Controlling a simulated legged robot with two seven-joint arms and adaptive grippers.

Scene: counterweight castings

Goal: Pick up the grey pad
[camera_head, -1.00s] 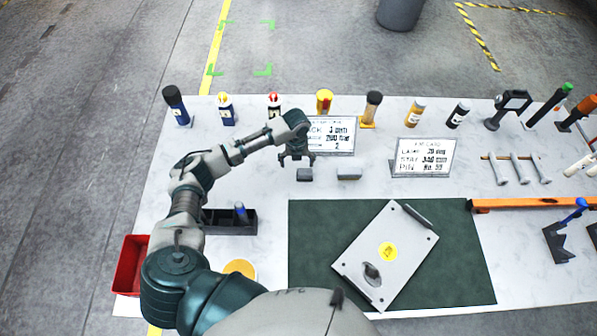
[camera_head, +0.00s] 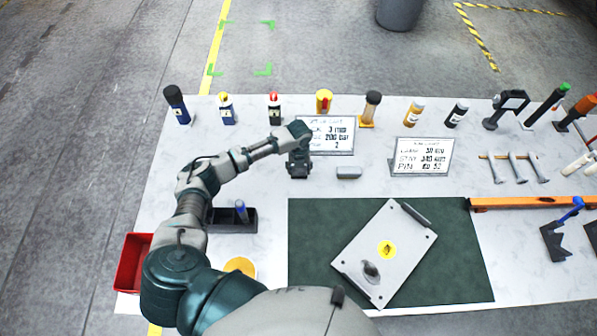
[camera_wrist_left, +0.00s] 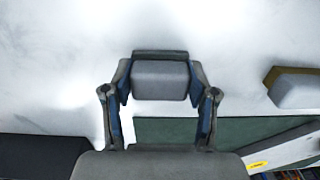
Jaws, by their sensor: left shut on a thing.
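My left gripper (camera_head: 298,172) is low over the table, just in front of the left info card. It is shut on a grey pad, a small block that shows between the two fingers in the left wrist view (camera_wrist_left: 160,80). In the head view the gripper mostly hides this pad. I cannot tell whether the pad still touches the table. A second grey pad (camera_head: 349,172) lies on the white tabletop just to the right; it also shows at the right of the left wrist view (camera_wrist_left: 297,92). My right gripper is not in view.
Info cards (camera_head: 331,134) (camera_head: 423,155) stand behind the pads, with a row of bottles farther back. A green mat (camera_head: 465,270) with a metal plate (camera_head: 388,238) lies in front. A black tray (camera_head: 224,226) and red bin (camera_head: 131,265) are at the left.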

